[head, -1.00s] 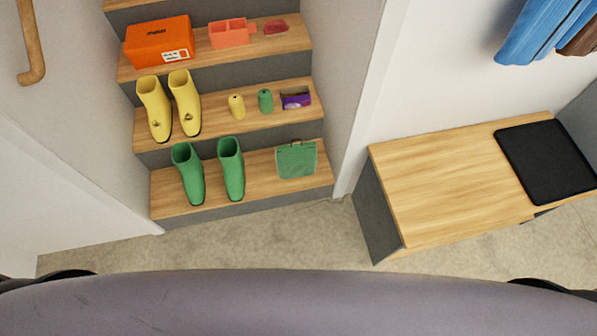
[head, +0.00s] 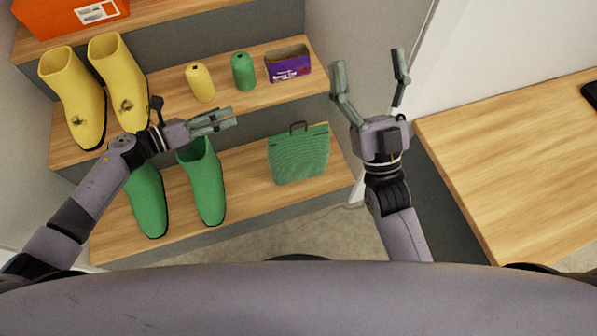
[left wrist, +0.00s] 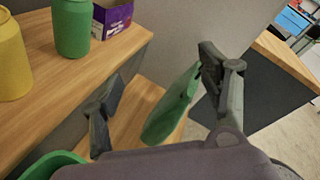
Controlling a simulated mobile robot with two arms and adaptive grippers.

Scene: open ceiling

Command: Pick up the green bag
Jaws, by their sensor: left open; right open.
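The green bag (head: 299,156) stands upright on the lowest wooden step, its dark handle on top. In the left wrist view the bag (left wrist: 172,104) shows edge-on between my two open fingers, beyond them. My left gripper (head: 226,118) is open and empty, to the left of the bag in the head view, above the green boots. My right gripper (head: 371,75) is open and empty, above and to the right of the bag, with its fingers pointing away from me.
Green boots (head: 206,185) stand left of the bag. Yellow boots (head: 75,100), a yellow can (head: 200,83), a green can (head: 243,71) and a purple box (head: 288,65) are on the step above. A wooden bench (head: 505,150) is at the right.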

